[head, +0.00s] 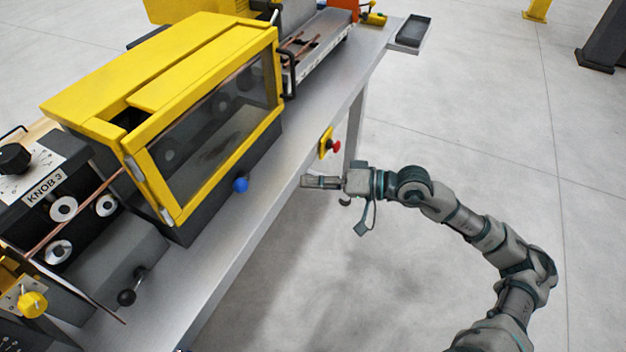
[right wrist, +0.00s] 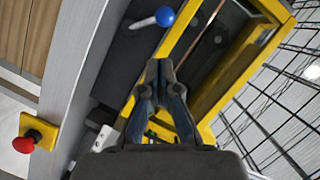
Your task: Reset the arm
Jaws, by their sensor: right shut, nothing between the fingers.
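My right gripper (head: 322,182) is shut and empty in the head view. It is beside the bench's front edge, to the right of the yellow machine with the clear window. My right arm (head: 450,212) reaches in from the lower right, bent at the elbow. In the right wrist view the gripper's fingers (right wrist: 160,75) are together, with the blue knob and the yellow window frame beyond them. My left gripper is not in view.
The yellow machine (head: 190,65) with a blue knob (head: 240,185) stands on the metal bench (head: 225,255). A red button on a yellow box (head: 327,143) is on the bench's front side, close to the gripper. Copper tubes (head: 75,215) lie at the left.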

